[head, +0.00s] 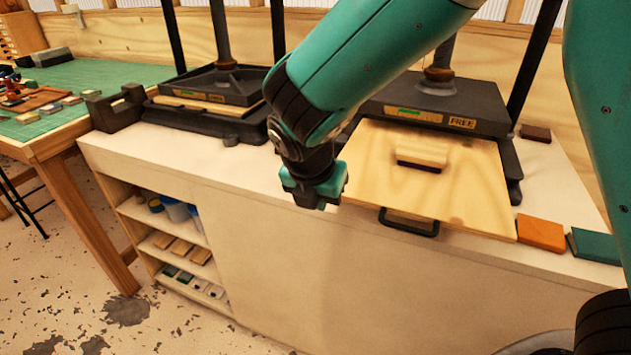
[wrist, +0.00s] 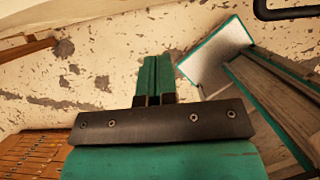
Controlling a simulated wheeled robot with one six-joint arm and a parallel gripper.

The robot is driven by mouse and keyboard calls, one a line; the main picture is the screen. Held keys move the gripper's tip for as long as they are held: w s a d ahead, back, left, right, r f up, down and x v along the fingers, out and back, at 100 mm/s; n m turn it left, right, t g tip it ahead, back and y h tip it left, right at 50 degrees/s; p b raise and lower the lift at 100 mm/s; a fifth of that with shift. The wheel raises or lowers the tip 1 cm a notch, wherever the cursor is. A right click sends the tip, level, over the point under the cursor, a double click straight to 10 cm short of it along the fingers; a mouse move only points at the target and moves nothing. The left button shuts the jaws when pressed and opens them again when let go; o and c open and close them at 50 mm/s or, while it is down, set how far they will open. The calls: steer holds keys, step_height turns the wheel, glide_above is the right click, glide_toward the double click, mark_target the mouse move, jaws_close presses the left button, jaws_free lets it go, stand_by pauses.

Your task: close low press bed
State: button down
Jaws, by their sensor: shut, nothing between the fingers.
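The right-hand press (head: 435,105) has a label reading FREE. Its pale wooden bed (head: 465,185) sticks out toward me, with a small wooden block (head: 422,153) on top. A black bar handle (head: 408,226) is on the bed's front edge. My gripper (head: 318,200) hangs just left of the bed, apart from the handle. In the wrist view its fingers (wrist: 155,75) are together and hold nothing. Part of a black bar, probably that handle, shows at the wrist view's top right corner (wrist: 288,12). My arm hides part of the press's left side.
A second press (head: 215,90) stands to the left, its bed (head: 205,103) mostly under the plate. An orange block (head: 541,233) and a green block (head: 597,245) lie right of the drawn-out bed. Open shelves (head: 175,240) are in the counter's left front. A green-topped table (head: 75,105) stands left.

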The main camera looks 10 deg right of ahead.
steer(key=shift+w+d+f+p, duration=0.2)
steer(key=shift+w+d+f, duration=0.3)
steer(key=shift+w, duration=0.15)
steer(key=shift+w+d+f+p, duration=0.15)
steer(key=shift+w+d+f, duration=0.2)
steer(key=shift+w+d, duration=0.3)
steer(key=shift+w+d+f+p, duration=0.2)
steer(key=shift+w+d+f, duration=0.25)
steer(key=shift+w, duration=0.25)
